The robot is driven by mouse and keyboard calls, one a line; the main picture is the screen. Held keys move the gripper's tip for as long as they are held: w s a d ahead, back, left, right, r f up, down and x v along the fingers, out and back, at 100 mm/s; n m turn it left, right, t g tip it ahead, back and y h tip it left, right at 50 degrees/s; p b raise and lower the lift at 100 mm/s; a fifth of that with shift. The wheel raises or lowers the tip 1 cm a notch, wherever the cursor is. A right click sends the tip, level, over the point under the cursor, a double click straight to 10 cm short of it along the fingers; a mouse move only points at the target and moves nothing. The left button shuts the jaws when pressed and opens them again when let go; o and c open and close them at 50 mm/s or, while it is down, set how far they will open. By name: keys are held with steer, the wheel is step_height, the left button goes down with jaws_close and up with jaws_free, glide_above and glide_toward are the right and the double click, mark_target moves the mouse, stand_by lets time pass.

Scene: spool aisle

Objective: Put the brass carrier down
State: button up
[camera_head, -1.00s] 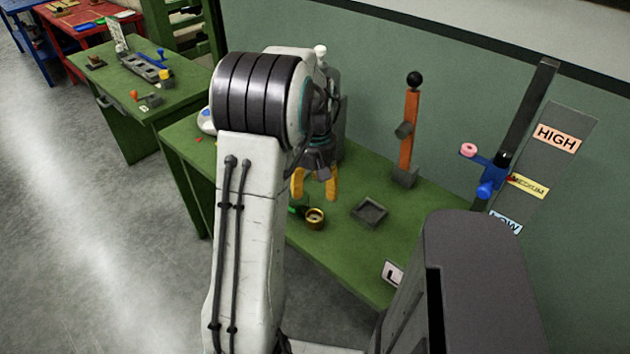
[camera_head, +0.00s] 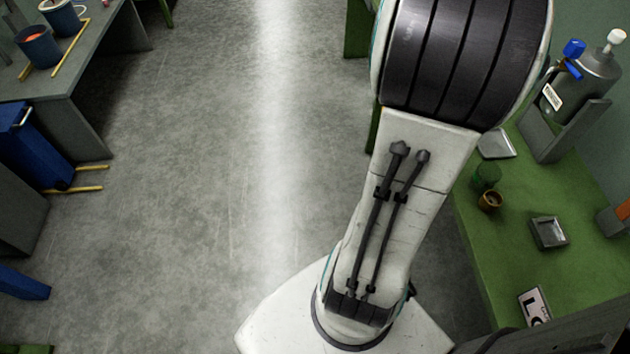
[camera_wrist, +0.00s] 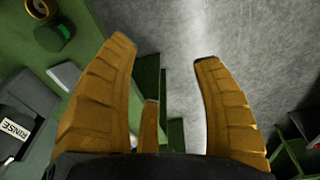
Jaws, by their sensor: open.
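The brass carrier (camera_head: 490,200) is a small brass-coloured ring or cup standing on the green bench (camera_head: 477,244) at the right of the head view. A green round piece (camera_head: 487,175) is right beside it. In the wrist view the brass carrier (camera_wrist: 41,8) is at the top left, partly cut by the frame edge, with the green piece (camera_wrist: 54,36) against it. My gripper (camera_wrist: 163,52) has its yellow fingers spread with nothing between them. It is to the side of the brass carrier, apart from it, over the grey floor. My arm hides the gripper in the head view.
A square grey tray (camera_head: 548,233) and a label card (camera_head: 534,305) are on the bench. A grey canister (camera_head: 585,80) stands at its back; the wrist view shows a RINSE label (camera_wrist: 15,130). Open floor (camera_head: 220,180) lies left; a blue bin (camera_head: 35,145) is at far left.

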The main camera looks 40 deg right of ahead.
steer(key=w+a+r+n+t, duration=0.1)
steer(key=w+a, duration=0.1)
steer(key=a, duration=0.5)
steer(key=w+a+r+n, duration=0.1)
steer(key=w+a+n, duration=0.1)
steer(key=a, duration=0.4)
steer(key=s+a+f+n+t, duration=0.1)
steer(key=s+a, duration=0.1)
steer(key=a, duration=0.5)
steer(key=s+a+n+y, duration=0.1)
steer(key=a+n, duration=0.1)
steer(key=a, duration=0.5)
steer(key=shift+s+f+n+t, duration=0.3)
steer(key=shift+s+f+t, duration=0.05)
steer(key=shift+s+t, duration=0.05)
